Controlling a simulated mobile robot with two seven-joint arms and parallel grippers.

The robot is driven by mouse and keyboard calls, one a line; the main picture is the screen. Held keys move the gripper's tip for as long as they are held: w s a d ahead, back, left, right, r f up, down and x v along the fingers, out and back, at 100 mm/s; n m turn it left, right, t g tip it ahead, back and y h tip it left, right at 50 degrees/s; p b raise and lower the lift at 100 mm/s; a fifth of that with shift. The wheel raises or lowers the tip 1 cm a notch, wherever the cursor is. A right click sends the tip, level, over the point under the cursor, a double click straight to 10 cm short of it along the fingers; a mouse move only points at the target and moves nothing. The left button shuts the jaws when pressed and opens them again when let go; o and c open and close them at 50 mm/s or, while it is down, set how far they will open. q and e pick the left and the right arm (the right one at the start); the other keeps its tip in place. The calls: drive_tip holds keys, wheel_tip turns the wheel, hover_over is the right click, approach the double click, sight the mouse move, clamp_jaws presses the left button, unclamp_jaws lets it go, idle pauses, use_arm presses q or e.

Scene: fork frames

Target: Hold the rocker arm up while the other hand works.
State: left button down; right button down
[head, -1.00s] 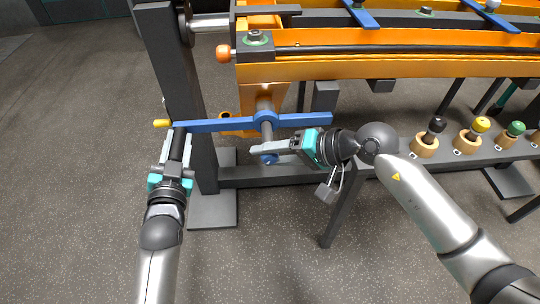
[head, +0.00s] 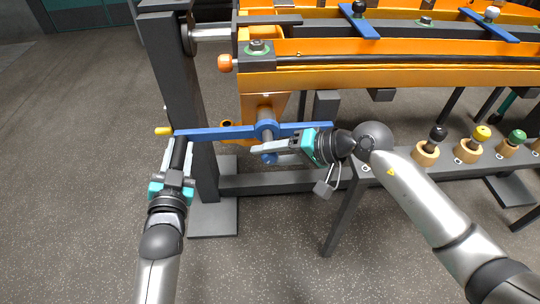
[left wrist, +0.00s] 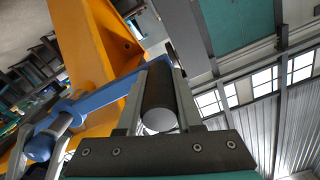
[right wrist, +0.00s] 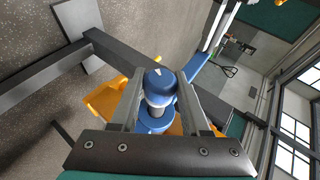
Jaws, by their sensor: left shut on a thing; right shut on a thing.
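The blue rocker arm (head: 220,132) lies nearly level across a hub below the orange bracket (head: 258,103). It has a yellow tip (head: 163,131) at its left end. My left gripper (head: 179,142) is shut on a dark cylindrical grip at that end; in the left wrist view the grip (left wrist: 158,90) lies between both fingers, with the blue arm (left wrist: 95,98) running to it. My right gripper (head: 262,151) is shut at the shaft's near end, on a blue knob (head: 270,159). In the right wrist view the knob (right wrist: 158,80) sits between the fingers, partly hiding the hub.
A dark post (head: 180,90) stands just behind my left gripper. A grey rail (head: 255,184) runs low behind the hands. A padlock (head: 324,188) hangs below my right gripper. Wooden holders with coloured knobs (head: 468,150) stand at right. The front floor is open.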

sight(268, 138)
drive_tip(key=shift+w+r, duration=0.1)
drive_tip(key=shift+w, duration=1.85)
drive_tip(key=shift+c, duration=1.5)
unclamp_jaws()
drive_tip(key=shift+d, duration=0.1)
drive_tip(key=v, duration=2.3)
drive_tip(key=shift+r, duration=0.15)
